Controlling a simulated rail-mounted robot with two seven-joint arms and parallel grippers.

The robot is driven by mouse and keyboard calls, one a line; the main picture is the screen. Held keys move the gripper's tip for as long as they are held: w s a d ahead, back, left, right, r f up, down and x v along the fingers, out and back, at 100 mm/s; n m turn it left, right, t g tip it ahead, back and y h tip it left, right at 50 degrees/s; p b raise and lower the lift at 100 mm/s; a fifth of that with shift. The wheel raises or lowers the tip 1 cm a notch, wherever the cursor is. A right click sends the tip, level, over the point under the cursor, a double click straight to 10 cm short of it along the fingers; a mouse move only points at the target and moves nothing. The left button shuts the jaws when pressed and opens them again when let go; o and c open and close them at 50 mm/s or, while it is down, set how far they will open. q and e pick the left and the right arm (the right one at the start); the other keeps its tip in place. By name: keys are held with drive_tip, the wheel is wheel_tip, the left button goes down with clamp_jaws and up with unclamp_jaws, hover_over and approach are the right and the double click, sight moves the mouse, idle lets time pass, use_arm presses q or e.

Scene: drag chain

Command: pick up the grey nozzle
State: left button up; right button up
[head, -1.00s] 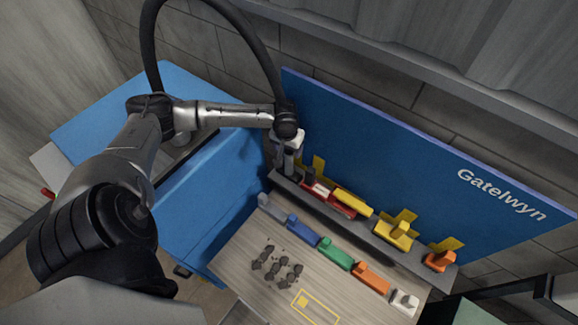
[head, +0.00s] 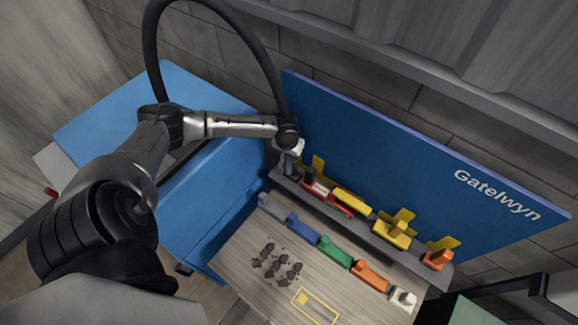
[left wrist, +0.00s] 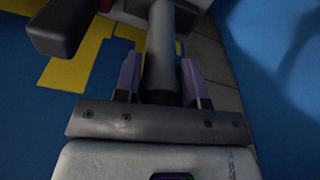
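The grey nozzle, a plain grey cylinder (left wrist: 160,50), runs between the two purple-grey fingers of my left gripper (left wrist: 160,82) in the left wrist view. One finger lies close along each side of it; I cannot tell whether they press on it. In the head view my left gripper (head: 288,160) is at the left end of the grey rack (head: 378,238), in front of the blue board, and hides most of the nozzle there. My right gripper is not in view.
The rack also holds a red tool (head: 330,200), a yellow one (head: 392,233) and an orange one (head: 436,260). Several coloured blocks, such as the green one (head: 335,252), line the wooden table below. The blue board (head: 390,150) stands close behind. Dark lumps (head: 277,265) lie on the table.

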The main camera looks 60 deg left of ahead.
use_arm(q)
drive_tip(key=c, duration=0.6)
clamp_jaws()
drive_tip(key=shift+r, duration=0.15)
wheel_tip(320, 180, up, 28)
drive_tip(key=b, duration=0.3)
idle(0.4)
